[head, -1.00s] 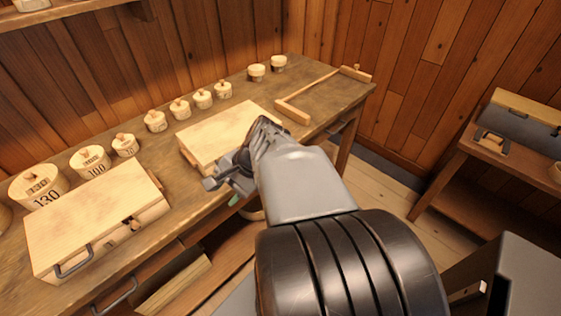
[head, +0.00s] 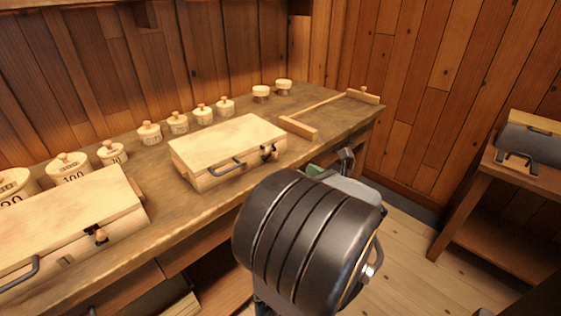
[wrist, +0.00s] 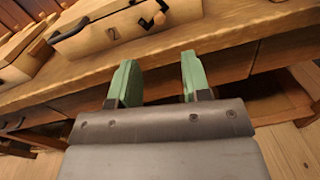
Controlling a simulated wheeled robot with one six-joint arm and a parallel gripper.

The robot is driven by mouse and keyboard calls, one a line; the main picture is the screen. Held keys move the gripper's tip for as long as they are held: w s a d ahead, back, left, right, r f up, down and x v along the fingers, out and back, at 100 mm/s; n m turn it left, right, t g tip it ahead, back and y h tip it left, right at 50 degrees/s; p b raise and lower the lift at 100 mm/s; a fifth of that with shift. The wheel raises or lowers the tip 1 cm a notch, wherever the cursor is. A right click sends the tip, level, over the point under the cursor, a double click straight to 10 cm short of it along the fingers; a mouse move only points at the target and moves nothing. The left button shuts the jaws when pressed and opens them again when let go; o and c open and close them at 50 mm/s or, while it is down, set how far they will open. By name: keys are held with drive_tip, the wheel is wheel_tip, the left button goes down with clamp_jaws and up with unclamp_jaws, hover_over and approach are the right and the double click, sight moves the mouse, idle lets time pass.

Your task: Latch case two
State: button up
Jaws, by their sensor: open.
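Case two (head: 228,145) is a pale wooden box with its lid down, in the middle of the workbench. Its front carries a dark handle (head: 226,167) and a dark metal latch (head: 268,153) to the right. I cannot tell whether the latch is fastened. In the wrist view, the case (wrist: 125,32) shows a figure 2, with the latch (wrist: 150,20) above the finger gap. My gripper (wrist: 156,78) has green fingers, open and empty, apart from the case and in front of the bench edge. In the head view, my gripper (head: 328,168) is partly hidden by my arm.
Another closed wooden case (head: 70,215) with a handle and latch lies at the left. A wooden frame piece (head: 300,127) lies right of case two. A side table (head: 510,175) stands at the far right, with open floor between.

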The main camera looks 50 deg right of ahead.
sight(277, 156)
drive_tip(key=w, duration=0.3)
drive_tip(key=w+d+b, duration=0.1)
drive_tip(key=w, duration=0.6)
drive_tip(key=shift+w+d, duration=0.1)
drive_tip(key=shift+d, duration=0.05)
drive_tip(key=shift+c, duration=0.2)
clamp_jaws()
